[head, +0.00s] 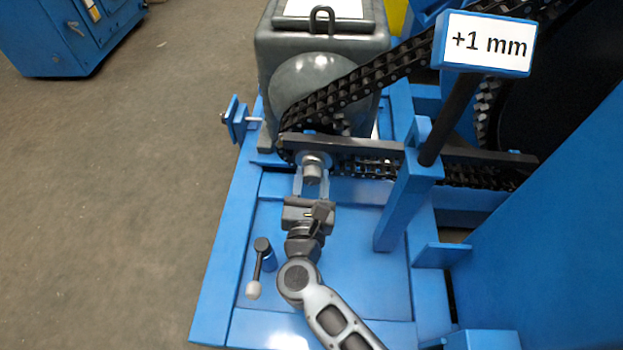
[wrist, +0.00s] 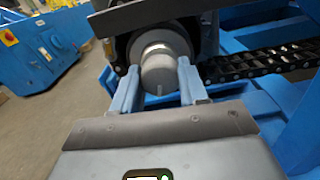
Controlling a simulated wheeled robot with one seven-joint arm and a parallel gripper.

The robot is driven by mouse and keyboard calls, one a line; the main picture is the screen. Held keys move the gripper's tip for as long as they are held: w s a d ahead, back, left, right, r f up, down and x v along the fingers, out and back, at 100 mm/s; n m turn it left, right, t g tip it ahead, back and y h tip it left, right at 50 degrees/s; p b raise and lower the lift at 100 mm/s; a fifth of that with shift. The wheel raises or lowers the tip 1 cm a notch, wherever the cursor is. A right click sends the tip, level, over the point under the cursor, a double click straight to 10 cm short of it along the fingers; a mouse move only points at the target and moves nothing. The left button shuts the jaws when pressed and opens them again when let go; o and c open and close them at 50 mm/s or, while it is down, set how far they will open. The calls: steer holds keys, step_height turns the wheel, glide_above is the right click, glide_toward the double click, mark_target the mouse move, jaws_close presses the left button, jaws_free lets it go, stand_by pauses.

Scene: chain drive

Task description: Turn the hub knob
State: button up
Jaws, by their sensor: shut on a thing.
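The hub knob (head: 312,172) is a grey cylinder at the front of the small sprocket, at the left end of the chain. It also shows in the wrist view (wrist: 159,73), with a short pale mark on its lower rim. My gripper (head: 312,183) reaches it from the front and is shut on it, one blue finger on each side. In the wrist view the fingertips (wrist: 157,80) flank the knob. The chain (head: 365,78) runs from the sprocket up to the right and back along the bottom. A sign (head: 486,44) above it reads "+1 mm".
A grey bar (head: 370,143) crosses just above the knob, and a blue post (head: 408,190) stands to its right. A lever with a pale grip (head: 254,289) stands on the blue base plate (head: 370,270), left of my arm. Open floor (head: 120,190) lies left.

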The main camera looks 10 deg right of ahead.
steer(key=shift+w+r, duration=0.1)
steer(key=shift+r, duration=0.05)
steer(key=o, duration=1.1)
steer(key=shift+c, duration=0.2)
steer(key=s+a+p, duration=0.1)
steer(key=s+p, duration=0.1)
steer(key=s, duration=0.5)
steer(key=shift+s+a, duration=0.25)
steer(key=shift+s, duration=0.15)
